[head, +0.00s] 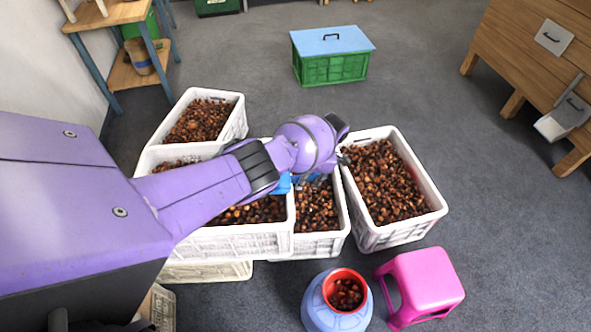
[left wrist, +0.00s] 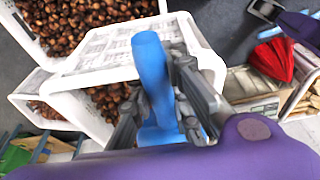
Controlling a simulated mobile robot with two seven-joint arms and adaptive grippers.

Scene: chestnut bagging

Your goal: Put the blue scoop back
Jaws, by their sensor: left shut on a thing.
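The blue scoop (left wrist: 152,75) is in my left gripper (left wrist: 158,112), which is shut on it. In the left wrist view its handle stands up between the fingers, with more blue lower down. In the head view only small bits of the blue scoop (head: 283,185) show beneath my left wrist. My left gripper (head: 318,178) is there above the middle crate of chestnuts (head: 320,246), mostly hidden by the arm. A purple and dark part at the top right of the left wrist view looks like my right arm; its fingers are unclear.
White chestnut crates stand around, one on the right (head: 372,238) and one behind (head: 160,125). A blue bucket with a red funnel (head: 313,305) and a pink stool (head: 425,280) stand in front. A green crate with blue lid (head: 330,70) is behind. Open floor lies right.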

